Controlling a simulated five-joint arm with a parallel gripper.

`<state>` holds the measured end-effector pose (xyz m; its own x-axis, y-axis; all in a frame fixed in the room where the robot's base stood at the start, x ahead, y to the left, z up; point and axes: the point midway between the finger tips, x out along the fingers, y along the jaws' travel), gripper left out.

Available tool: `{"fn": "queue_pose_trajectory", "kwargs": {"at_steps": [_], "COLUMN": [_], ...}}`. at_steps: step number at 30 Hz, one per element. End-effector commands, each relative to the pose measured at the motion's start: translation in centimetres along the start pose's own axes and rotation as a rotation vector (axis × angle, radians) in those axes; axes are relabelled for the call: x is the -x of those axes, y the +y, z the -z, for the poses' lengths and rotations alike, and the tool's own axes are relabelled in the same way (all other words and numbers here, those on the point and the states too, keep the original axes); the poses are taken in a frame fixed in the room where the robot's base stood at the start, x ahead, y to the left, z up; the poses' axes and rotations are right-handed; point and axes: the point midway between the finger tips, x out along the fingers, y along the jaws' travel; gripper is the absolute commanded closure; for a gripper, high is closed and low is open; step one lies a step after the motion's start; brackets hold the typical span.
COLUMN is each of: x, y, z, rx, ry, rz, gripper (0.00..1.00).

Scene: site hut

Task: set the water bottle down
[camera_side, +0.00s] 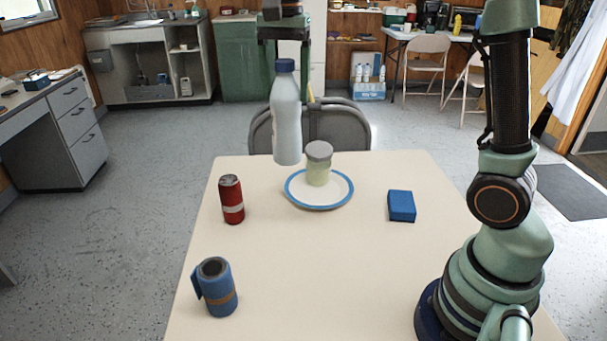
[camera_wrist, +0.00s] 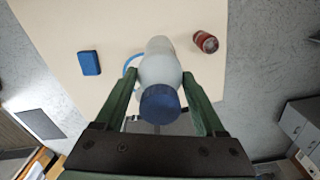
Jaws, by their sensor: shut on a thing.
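The water bottle (camera_side: 286,125) is pale grey-white with a dark blue cap. In the side view it hangs nearly upright, slightly tilted, above the far part of the table (camera_side: 300,270), left of the plate. My gripper (camera_side: 284,62) is shut on its upper part from above. In the wrist view the bottle (camera_wrist: 160,68) sits between the two green fingers of my gripper (camera_wrist: 163,76), with its cap towards the camera. The bottle hides most of the plate in that view.
A blue-rimmed plate (camera_side: 333,198) bears a lidded jar (camera_side: 318,170), close to the bottle. The table's middle front is clear. A chair (camera_side: 350,129) stands behind.

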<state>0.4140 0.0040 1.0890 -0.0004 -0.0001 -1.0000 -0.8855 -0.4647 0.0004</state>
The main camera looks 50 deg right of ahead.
Motion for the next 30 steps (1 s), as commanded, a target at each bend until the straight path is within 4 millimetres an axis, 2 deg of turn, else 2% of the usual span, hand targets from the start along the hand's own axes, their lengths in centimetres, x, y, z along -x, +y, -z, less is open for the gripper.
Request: {"fn": "queue_pose_trajectory", "kwargs": {"at_steps": [1,3,8,12,18,24,30], "x": [-0.5,-1.1,-2.8,-4.3,-6.8,-9.1,-10.5], "y": [0.2,0.7,2.8,5.6,11.0,16.8,20.5], "z": [2.5,5.8,13.1,18.8,25.8,31.0,33.4], "rx": [-0.08,-0.19,-0.431,-0.627,-0.889,-1.112,-1.239], "ry": [-0.001,-0.001,-0.001,0.0,-0.001,0.001,0.001], "rz": [-0.001,-0.001,-0.001,0.0,-0.001,0.001,0.002], "gripper": [1.0,1.0,1.0,1.0,1.0,1.0,1.0]}}
